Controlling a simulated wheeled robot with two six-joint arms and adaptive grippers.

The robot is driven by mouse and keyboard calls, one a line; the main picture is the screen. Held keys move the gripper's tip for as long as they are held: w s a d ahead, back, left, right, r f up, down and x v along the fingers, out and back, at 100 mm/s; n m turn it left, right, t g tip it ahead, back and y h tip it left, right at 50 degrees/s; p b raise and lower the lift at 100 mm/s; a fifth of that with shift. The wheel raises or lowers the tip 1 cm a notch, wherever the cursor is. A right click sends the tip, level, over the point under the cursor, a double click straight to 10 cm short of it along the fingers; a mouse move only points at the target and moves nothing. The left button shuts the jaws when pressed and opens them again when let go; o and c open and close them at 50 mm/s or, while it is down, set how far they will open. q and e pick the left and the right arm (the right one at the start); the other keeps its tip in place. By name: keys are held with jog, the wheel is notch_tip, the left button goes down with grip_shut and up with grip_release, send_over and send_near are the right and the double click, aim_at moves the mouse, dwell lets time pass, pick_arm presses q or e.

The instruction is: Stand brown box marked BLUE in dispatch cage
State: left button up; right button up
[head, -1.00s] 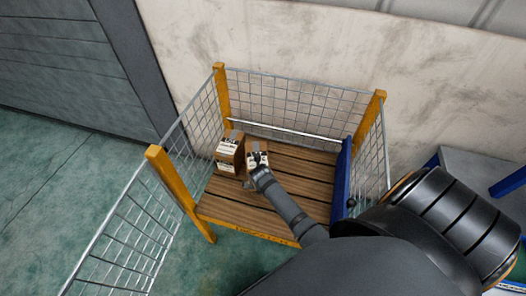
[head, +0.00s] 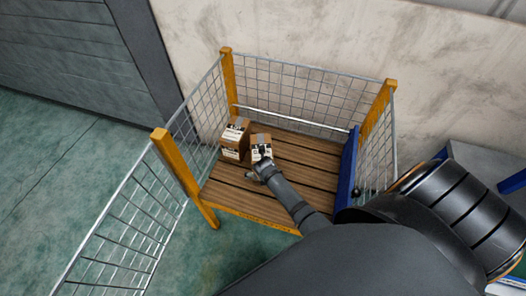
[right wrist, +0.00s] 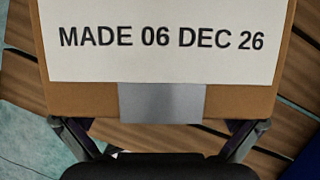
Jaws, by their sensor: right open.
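Two brown boxes stand side by side on the slatted floor of the dispatch cage (head: 300,177). The right-hand box (head: 261,141) has a white label and is at my right gripper (head: 262,163). In the right wrist view this box (right wrist: 70,98) fills the upper part, with a white label reading "MADE 06 DEC 26" and grey tape below it. The open fingers of my right gripper (right wrist: 158,124) sit at either side of its near edge. The left-hand box (head: 235,137) also has white labels. The word BLUE is not legible on either box. My left gripper is out of view.
The cage has mesh walls with yellow posts (head: 174,168) and a blue panel (head: 347,170) on its right side. A mesh gate (head: 125,225) swings out at the front left. Slatted floor right of the boxes is free.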

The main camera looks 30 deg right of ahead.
jog(key=p+v, duration=0.3)
jog(key=v, duration=0.9)
